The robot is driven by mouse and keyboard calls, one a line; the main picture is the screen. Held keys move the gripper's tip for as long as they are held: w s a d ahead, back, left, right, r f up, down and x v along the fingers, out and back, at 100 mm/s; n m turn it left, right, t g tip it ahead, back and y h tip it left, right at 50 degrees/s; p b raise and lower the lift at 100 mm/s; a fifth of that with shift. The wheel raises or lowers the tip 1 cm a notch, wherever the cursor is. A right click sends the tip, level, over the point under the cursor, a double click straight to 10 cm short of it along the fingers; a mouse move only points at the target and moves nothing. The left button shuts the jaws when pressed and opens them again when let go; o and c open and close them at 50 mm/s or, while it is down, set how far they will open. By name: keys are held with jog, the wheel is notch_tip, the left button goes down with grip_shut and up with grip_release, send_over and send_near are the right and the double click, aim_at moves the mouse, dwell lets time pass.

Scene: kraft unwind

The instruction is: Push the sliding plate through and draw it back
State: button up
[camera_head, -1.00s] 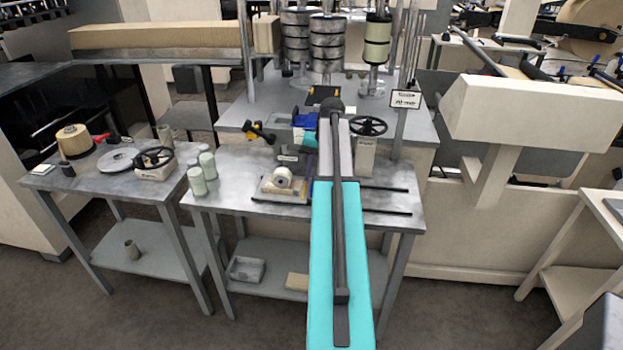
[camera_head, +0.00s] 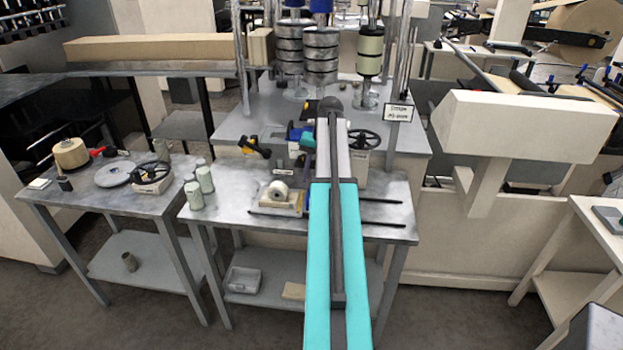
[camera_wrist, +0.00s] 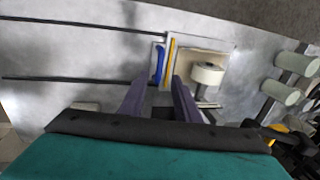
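The sliding plate (camera_head: 268,210) is a pale plate with a yellow strip and a white roll (camera_head: 278,193) on it. It lies on the grey table, at the left end of two dark rails (camera_head: 385,200). In the wrist view the plate (camera_wrist: 222,47) carries the white roll (camera_wrist: 207,74), and a blue handle (camera_wrist: 158,66) stands at its rail-side edge. My gripper (camera_wrist: 158,84) has two purple fingers spread apart, with the handle just ahead of and between their tips. I cannot tell whether they touch it. In the head view my arm hides most of the gripper.
Several pale green cylinders (camera_head: 205,179) stand left of the plate. A handwheel (camera_head: 363,140) and a yellow-black tool (camera_head: 255,146) are behind it. A side table (camera_head: 110,199) stands at left. The table between and around the rails on the right looks clear.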

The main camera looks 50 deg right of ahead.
notch_tip(320, 180, up, 8)
jog(key=s+p, duration=0.1)
jog(key=p, duration=0.3)
jog(key=shift+s+d, duration=0.25)
jog(key=shift+d, duration=0.2)
